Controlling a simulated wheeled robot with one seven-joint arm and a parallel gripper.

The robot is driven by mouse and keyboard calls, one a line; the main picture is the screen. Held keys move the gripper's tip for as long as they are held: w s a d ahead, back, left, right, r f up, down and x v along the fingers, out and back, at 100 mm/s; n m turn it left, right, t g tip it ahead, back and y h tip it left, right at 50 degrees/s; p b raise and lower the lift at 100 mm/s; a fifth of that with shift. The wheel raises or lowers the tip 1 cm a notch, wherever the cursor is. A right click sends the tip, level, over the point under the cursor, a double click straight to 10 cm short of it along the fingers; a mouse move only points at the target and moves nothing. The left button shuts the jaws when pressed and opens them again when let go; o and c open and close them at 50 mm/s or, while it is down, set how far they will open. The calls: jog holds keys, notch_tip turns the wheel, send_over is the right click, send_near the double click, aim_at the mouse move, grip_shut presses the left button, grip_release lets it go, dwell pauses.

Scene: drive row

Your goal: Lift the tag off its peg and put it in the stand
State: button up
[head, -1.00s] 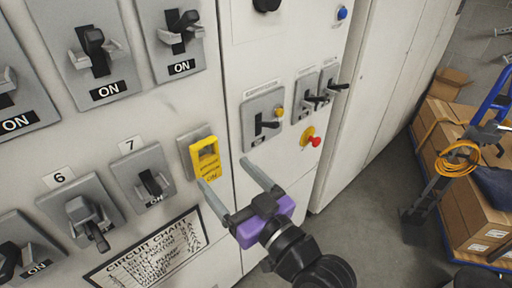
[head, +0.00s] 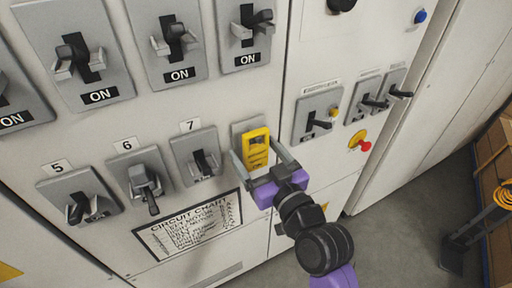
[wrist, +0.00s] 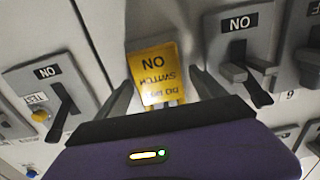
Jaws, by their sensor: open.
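The yellow tag (head: 256,147) hangs against a grey plate (head: 240,127) on the cabinet front, right of the switch marked 7. In the wrist view the tag (wrist: 154,77) appears upside down, with black lettering, between the two fingers. My gripper (head: 259,154) is open, its fingers to either side of the tag. I cannot tell whether the fingers touch the tag. The peg is not clearly visible, and I cannot make out a stand.
Switches 5, 6 and 7 (head: 203,163) stand left of the tag, with a circuit chart (head: 190,225) below them. Other levers (head: 318,122) and a red knob (head: 365,145) jut out to the right.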

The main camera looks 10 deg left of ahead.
jog(key=c, duration=1.5)
jog(key=shift+r, duration=0.1)
jog(key=shift+r, duration=0.5)
jog(key=b+v, duration=0.1)
jog(key=v, duration=0.5)
jog(key=r+b+v, duration=0.1)
jog(key=v, duration=0.5)
jog(key=r+b+v, duration=0.1)
jog(key=v, duration=0.5)
jog(key=shift+w, duration=0.1)
jog(key=shift+p+v, duration=2.05)
jog(key=shift+v, duration=1.7)
